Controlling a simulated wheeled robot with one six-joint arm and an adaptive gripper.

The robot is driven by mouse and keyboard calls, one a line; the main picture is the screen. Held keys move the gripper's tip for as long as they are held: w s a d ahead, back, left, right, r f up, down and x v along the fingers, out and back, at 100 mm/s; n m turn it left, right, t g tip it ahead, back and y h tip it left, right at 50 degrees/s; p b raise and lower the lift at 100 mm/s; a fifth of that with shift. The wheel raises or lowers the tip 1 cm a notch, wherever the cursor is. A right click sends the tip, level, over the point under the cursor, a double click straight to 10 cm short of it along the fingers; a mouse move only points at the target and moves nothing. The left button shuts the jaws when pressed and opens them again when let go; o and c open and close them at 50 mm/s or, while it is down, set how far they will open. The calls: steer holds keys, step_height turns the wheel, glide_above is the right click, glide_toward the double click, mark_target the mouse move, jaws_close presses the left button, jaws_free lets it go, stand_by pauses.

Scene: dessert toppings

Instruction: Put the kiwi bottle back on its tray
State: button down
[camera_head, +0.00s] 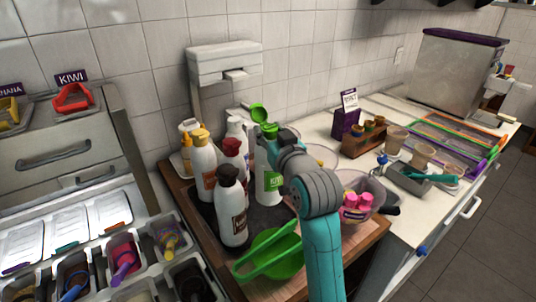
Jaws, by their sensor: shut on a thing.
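The kiwi bottle (268,188) is white with a green label and a green top, whose round lid stands open. It is upright over the right part of a dark tray (276,219). I cannot tell whether its base touches the tray. My gripper (279,150) is shut on the bottle, high on its right side. The fingers are mostly hidden behind my grey and teal arm, which also covers part of the bottle's right side.
Several white bottles, including a brown-capped one (232,208), crowd the tray's left side. A green scoop (270,258) lies in front. A bowl with pink-topped items (360,198) stands to the right. A red holder (72,98) under a KIWI sign is at the upper left.

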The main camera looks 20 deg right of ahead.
step_height(320, 180, down, 7)
stand_by(0.6)
steer(key=shift+f, duration=0.2)
steer(key=c, duration=0.6)
jaws_free()
steer(key=shift+f, duration=0.15)
steer(key=shift+c, duration=0.2)
steer(key=shift+s, duration=0.1)
steer(key=s, duration=1.2)
steer(key=shift+d, duration=0.3)
